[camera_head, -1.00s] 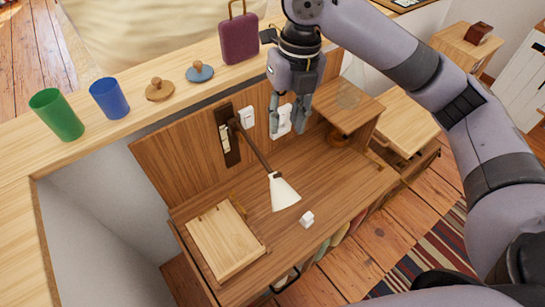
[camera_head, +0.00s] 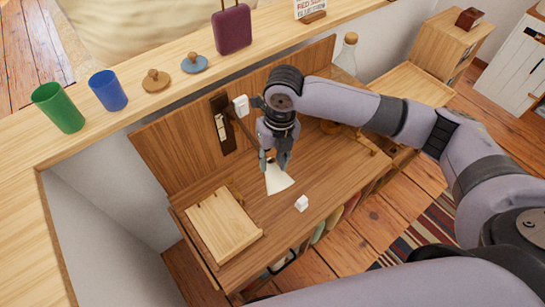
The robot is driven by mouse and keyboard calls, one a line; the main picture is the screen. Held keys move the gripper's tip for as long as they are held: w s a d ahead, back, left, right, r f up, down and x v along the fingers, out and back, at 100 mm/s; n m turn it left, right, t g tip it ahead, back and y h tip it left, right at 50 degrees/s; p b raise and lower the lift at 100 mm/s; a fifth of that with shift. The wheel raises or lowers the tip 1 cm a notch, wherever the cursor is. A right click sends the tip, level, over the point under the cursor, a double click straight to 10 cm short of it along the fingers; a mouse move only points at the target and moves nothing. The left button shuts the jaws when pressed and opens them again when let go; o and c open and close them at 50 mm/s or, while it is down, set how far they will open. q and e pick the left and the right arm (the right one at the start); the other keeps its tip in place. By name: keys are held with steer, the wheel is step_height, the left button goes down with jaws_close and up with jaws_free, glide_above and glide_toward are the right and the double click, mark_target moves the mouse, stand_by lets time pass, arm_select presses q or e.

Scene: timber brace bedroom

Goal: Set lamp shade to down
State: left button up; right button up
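The white lamp shade (camera_head: 278,181) is a small cone flaring toward the front, over the brown desk top (camera_head: 315,180). Its dark arm runs from a wall bracket (camera_head: 222,124) on the wooden back panel and is partly hidden by my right gripper. My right gripper (camera_head: 274,165) points down at the shade's narrow upper end, with its two fingers apart on either side of it. I cannot tell whether the fingers touch the shade. My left gripper is not in view.
A slanted wooden board (camera_head: 224,225) lies at left. On the ledge behind stand a green cup (camera_head: 59,108), a blue cup (camera_head: 108,91), lids and a purple case (camera_head: 232,29). A glass bottle (camera_head: 347,55) stands behind my arm.

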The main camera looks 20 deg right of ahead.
steer(key=shift+f, duration=0.1)
jaws_close()
stand_by(0.4)
stand_by(0.5)
